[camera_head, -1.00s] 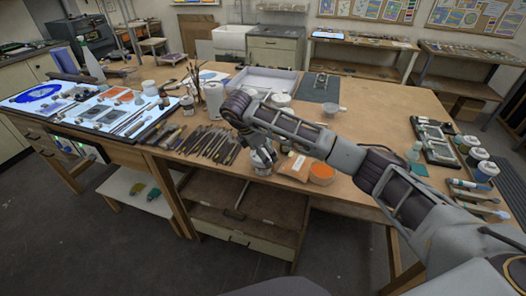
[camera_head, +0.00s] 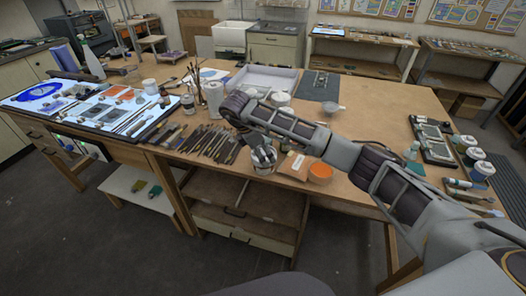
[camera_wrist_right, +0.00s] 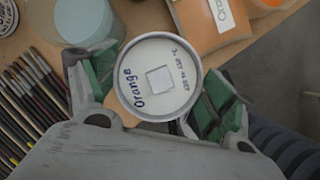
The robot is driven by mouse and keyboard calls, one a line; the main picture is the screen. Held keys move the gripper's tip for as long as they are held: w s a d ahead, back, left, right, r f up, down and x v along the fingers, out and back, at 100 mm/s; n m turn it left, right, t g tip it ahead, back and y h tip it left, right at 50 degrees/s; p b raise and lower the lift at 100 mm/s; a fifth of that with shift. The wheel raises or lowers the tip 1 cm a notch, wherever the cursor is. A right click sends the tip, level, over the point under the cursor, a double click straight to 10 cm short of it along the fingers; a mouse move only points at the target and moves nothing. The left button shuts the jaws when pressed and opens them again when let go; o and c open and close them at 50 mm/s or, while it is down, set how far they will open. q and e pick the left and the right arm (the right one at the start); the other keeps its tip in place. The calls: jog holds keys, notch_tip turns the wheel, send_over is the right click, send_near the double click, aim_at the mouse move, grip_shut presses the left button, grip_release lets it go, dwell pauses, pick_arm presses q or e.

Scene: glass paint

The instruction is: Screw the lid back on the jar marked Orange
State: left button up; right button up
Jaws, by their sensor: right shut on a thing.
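My right gripper (camera_head: 262,158) is at the table's front edge, pointing down. In the right wrist view its green-padded fingers stand on both sides of a round white lid (camera_wrist_right: 150,98) with a grey rim, and are shut on it. The lid has "Orange" and a temperature range handwritten on it, around a small square. What is under the lid is hidden. An open container of orange material (camera_head: 320,172) stands to the right of the gripper in the head view; no marking on it is readable. My left gripper is not in view.
Many brushes or tools (camera_head: 213,143) lie to the left. White jars (camera_head: 472,155) and a dark tray (camera_head: 432,140) are at the right. The table's centre right is fairly clear.

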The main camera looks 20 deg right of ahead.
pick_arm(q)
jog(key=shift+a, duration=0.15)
pick_arm(e)
jog(key=o, duration=0.7)
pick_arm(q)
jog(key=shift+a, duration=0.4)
pick_arm(e)
jog(key=shift+o, duration=0.2)
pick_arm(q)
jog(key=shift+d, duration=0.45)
